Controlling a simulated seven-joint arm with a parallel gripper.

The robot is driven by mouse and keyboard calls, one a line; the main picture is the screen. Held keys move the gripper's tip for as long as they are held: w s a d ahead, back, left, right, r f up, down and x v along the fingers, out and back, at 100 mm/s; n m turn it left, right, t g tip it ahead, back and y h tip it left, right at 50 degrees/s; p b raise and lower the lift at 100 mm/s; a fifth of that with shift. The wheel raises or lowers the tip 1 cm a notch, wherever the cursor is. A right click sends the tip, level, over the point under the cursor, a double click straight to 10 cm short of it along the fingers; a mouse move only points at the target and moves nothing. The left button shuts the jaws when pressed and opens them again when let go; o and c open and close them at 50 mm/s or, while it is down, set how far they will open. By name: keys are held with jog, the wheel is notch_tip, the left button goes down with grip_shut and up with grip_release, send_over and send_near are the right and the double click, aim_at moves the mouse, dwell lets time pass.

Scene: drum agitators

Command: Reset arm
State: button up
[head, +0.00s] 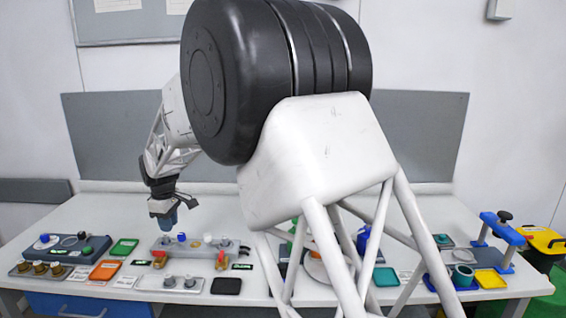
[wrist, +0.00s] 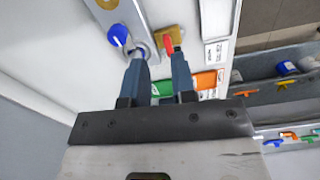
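My gripper (head: 166,218) points down over the left half of the table, just left of and above a grey fixture (head: 195,247) with blue and white knobs and red-handled brass valves. In the wrist view the two blue fingers of my gripper (wrist: 158,56) stand apart with nothing visible held between them. A blue knob (wrist: 118,35) is ahead and left of the fingertips. A red valve handle (wrist: 168,41) is near the right fingertip, and I cannot tell whether they touch. My arm hides part of the table's middle in the head view.
A green tray (head: 125,247) and an orange tray (head: 105,270) lie left of the fixture. A dark block with knobs (head: 66,248) stands further left. A blue clamp stand (head: 498,235) and a yellow bin (head: 542,240) are at the right. The table's back strip is clear.

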jog(key=s+d+r+m, duration=0.3)
jog(key=s+d+r, duration=0.1)
jog(key=d, duration=0.7)
jog(key=s+d+r+m+t, duration=0.15)
jog(key=s+d+r, duration=0.3)
jog(key=d, duration=0.65)
jog(key=s+d+r+m, duration=0.3)
jog(key=s+d+r, duration=0.15)
jog(key=d, duration=0.65)
jog(key=s+d+f+m, duration=0.2)
jog(key=s+d+m, duration=0.2)
jog(key=s+d, duration=0.6)
jog(key=s+d+f+m, duration=0.3)
jog(key=s+d, duration=0.8)
jog(key=s, duration=0.8)
jog(key=shift+f+m+t, duration=0.3)
jog(key=shift+m+t, duration=0.15)
jog(key=shift+m, duration=0.7)
